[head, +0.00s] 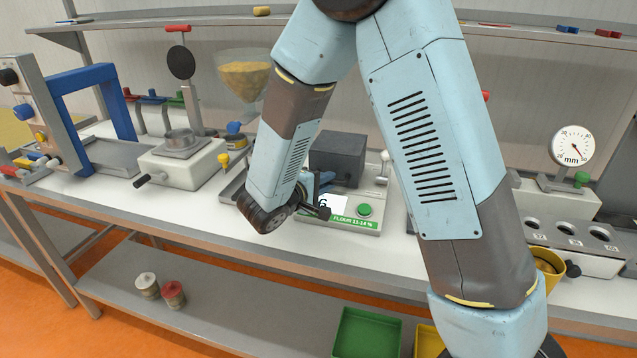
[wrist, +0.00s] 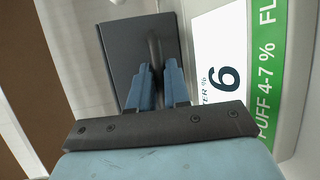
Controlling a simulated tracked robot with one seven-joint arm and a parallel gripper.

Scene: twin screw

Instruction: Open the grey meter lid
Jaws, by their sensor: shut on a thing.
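The grey meter lid (head: 338,155) is a dark grey box on the pale meter (head: 347,222) at the middle of the bench. It looks closed in the head view. In the wrist view the lid (wrist: 122,62) fills the upper middle, with a thin dark handle (wrist: 155,42) along it. My gripper (wrist: 158,75) has its two blue fingers shut on this handle.
A green button (head: 365,210) and a number display (head: 331,204) are on the meter's front. A dial gauge (head: 572,147) stands at the right. A shelf runs above.

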